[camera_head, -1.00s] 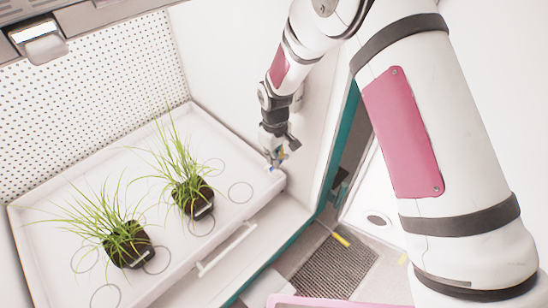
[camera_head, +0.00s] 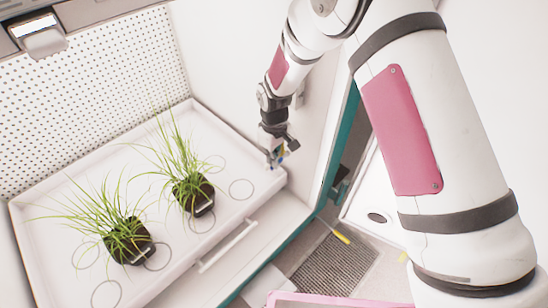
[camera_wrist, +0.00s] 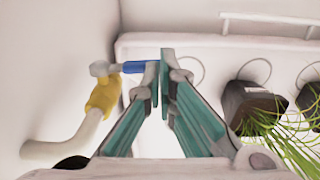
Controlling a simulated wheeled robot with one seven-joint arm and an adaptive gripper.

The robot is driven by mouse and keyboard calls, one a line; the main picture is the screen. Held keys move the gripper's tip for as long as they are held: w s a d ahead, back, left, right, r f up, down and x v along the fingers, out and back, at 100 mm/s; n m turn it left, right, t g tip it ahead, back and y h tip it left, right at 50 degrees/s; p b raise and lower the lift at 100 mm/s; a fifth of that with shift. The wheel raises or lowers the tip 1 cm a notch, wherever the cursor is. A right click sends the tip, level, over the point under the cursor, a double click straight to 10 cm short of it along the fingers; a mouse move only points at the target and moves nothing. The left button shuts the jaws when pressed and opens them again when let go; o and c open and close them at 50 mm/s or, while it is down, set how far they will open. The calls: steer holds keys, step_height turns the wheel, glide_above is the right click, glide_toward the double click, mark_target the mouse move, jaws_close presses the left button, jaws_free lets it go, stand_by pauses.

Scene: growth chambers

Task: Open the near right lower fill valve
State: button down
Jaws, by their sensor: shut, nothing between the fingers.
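The fill valve shows in the wrist view as a yellow body (camera_wrist: 104,95) on a white pipe, with a blue lever (camera_wrist: 138,67) pointing right. The lever's right end meets the outer side of my left finger near its tip; I cannot tell whether they touch. My gripper (camera_wrist: 161,72) has its teal fingers together with nothing between them. In the head view my gripper (camera_head: 276,158) points down at the right corner of the white tray (camera_head: 233,157); the valve there is mostly hidden by the fingers.
Two black pots (camera_head: 193,195) (camera_head: 128,246) with grass stand in the tray, among empty circle marks. A white handle bar (camera_head: 228,246) runs along the tray's front. The teal-edged door frame (camera_head: 340,142) and a white wall are close to the right of my gripper.

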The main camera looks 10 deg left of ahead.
mark_target(271, 167)
steer(key=shift+s+a+f, duration=0.25)
steer(key=shift+f, duration=0.25)
steer(key=shift+f+t+h+b, duration=0.4)
steer(key=shift+t+h+b, duration=0.1)
steer(key=shift+t, duration=0.1)
steer(key=shift+f+b, duration=0.3)
steer(key=shift+f, duration=0.1)
steer(key=shift+s+a+f, duration=0.1)
steer(key=shift+f, duration=0.05)
steer(key=shift+f+t+h+b, duration=0.75)
steer(key=shift+t+h+b, duration=0.2)
steer(key=shift+t, duration=0.25)
steer(key=shift+d, duration=0.2)
steer(key=shift+w+b+x, duration=0.2)
steer(key=shift+b+x, duration=0.35)
steer(key=shift+x, duration=0.7)
steer(key=shift+w+b+x, duration=0.25)
steer(key=shift+b+x, duration=0.3)
steer(key=shift+x, duration=0.7)
steer(key=shift+w+d+r, duration=0.1)
steer(key=shift+d+r, duration=0.05)
steer(key=shift+d, duration=0.1)
